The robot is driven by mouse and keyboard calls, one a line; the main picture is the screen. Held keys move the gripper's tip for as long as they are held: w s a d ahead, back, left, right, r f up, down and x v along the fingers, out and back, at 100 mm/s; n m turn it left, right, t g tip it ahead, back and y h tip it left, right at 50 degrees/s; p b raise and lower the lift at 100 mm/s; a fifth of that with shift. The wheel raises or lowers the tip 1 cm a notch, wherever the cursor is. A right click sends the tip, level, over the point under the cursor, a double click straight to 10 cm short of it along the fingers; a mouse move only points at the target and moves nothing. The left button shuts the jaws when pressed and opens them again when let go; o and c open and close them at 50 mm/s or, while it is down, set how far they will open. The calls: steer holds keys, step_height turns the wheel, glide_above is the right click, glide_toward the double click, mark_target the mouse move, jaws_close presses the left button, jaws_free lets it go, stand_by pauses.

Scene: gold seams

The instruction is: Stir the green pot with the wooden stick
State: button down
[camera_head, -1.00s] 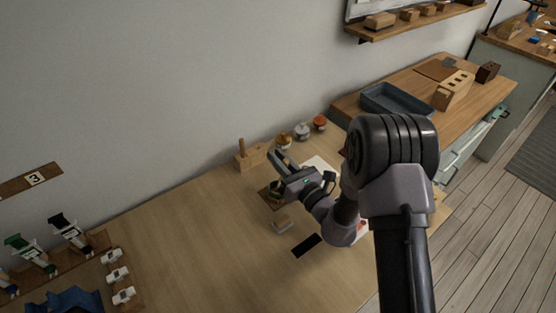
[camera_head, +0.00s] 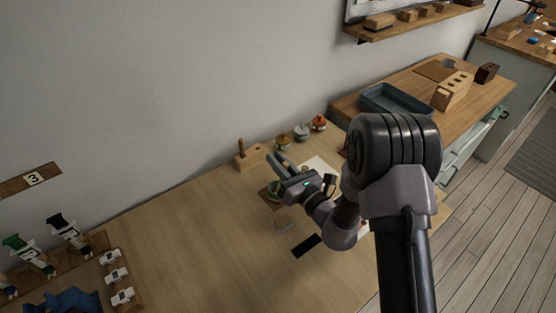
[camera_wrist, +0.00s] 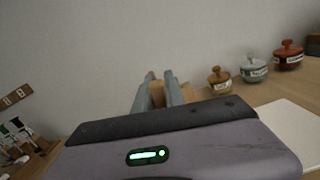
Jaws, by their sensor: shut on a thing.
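My gripper (camera_head: 277,160) is shut, with a narrow tan piece, seemingly the wooden stick (camera_wrist: 157,94), between its fingers in the wrist view. Most of the stick is hidden by the gripper. In the head view the gripper is just above and partly in front of the green pot (camera_head: 274,195), which stands on a small brown mat (camera_head: 264,193). I cannot tell whether the stick touches the inside of the pot. The fingers also show in the wrist view (camera_wrist: 158,84), pointing toward the wall.
A wooden block with an upright peg (camera_head: 249,159) stands behind. Ochre (camera_head: 283,139), grey (camera_head: 301,132) and red (camera_head: 319,123) lidded pots line the back. A white sheet (camera_head: 322,168) lies to the right. A small tan block (camera_head: 283,225) and black strip (camera_head: 306,246) lie in front.

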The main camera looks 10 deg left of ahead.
steer(key=r+p, duration=0.2)
steer(key=r, duration=0.1)
steer(key=r+p, duration=0.1)
steer(key=shift+w+d+r+p, duration=0.15)
steer(key=shift+d+r+p, duration=0.1)
steer(key=shift+d+p, duration=0.15)
step_height(320, 180, up, 5)
steer(key=p, duration=0.4)
stand_by(0.4)
